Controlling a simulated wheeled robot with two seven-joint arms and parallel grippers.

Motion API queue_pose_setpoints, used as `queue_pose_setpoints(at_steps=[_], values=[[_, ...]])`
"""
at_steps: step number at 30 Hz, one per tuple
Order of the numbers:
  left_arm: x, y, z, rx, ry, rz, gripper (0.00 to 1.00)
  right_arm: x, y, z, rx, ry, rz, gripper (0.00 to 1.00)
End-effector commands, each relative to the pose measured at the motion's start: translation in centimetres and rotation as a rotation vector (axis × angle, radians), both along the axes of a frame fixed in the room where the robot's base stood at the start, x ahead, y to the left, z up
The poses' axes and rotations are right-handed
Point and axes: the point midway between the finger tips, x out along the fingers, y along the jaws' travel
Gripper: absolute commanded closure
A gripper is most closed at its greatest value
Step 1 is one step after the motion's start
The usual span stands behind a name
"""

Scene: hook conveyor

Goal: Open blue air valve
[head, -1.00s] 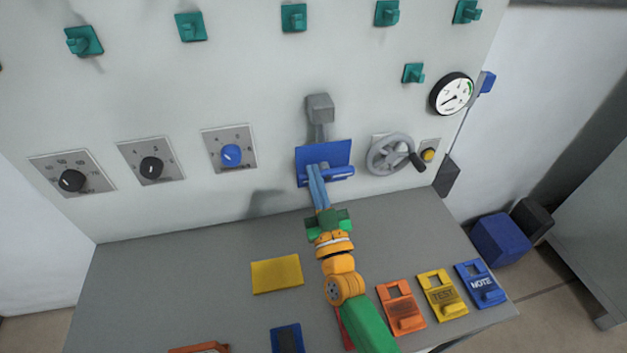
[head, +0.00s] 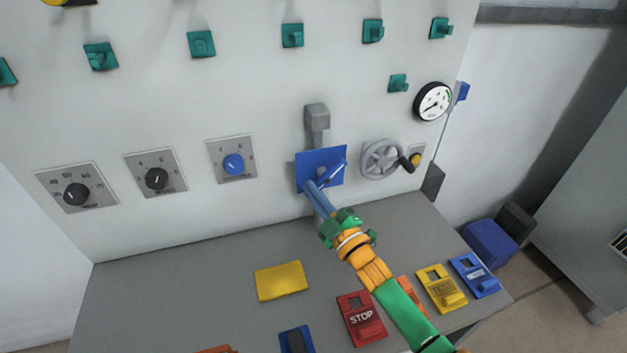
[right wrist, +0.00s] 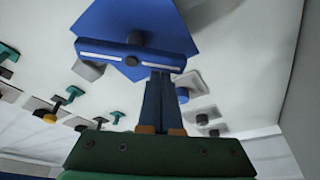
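The blue air valve is a blue square plate (head: 313,160) on the grey-white panel, with a blue bar handle (head: 333,174) across it. The handle lies diagonally, its upper end to the right. My right gripper (head: 314,190) reaches it from below, at the handle's lower left end. In the right wrist view the bar handle (right wrist: 110,54) crosses above the blue fingers (right wrist: 160,78), which lie close together with their tips at the bar's right part. The fingers look shut, with the bar across their tips rather than between them. My left gripper is not in view.
A grey handwheel (head: 380,159) and gauge (head: 433,101) are right of the valve; a blue knob (head: 234,164) is left. A grey pipe box (head: 316,116) sits above. A yellow pad (head: 281,281) and red STOP tag (head: 361,319) lie on the grey table (head: 190,285).

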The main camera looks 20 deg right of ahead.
Motion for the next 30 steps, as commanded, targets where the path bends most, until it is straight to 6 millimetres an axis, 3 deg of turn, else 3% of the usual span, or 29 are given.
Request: queue_pose_setpoints(at_steps=[18,30], values=[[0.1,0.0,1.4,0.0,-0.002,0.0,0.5,0.0,-1.3,-1.5,-0.535,0.002,-0.002,1.0],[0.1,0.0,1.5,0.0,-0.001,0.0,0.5,0.0,-1.7,-1.9,-0.589,0.003,-0.001,1.0]])
